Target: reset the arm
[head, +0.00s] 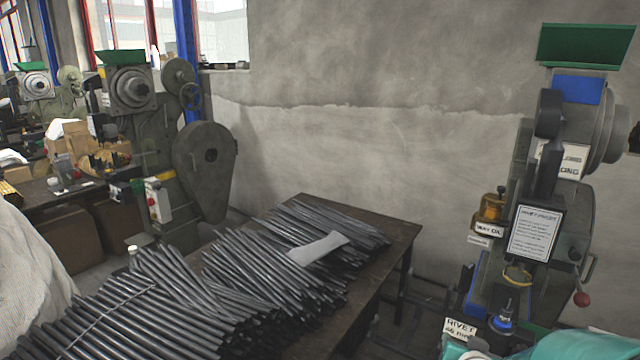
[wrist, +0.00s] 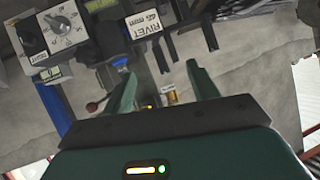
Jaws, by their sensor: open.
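My gripper (wrist: 164,84) shows in the wrist view with its two green fingers spread apart. Nothing is held between the fingers. Behind them are a grey wall and parts of a press, including a white sign reading RIVET (wrist: 146,22) at the top.
In the head view, a rivet press (head: 545,200) stands at the right, and a table (head: 392,248) with bundles of dark metal rods (head: 270,270) is in the middle. Another press (head: 207,165) stands at the left. The wall (head: 380,90) behind is bare.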

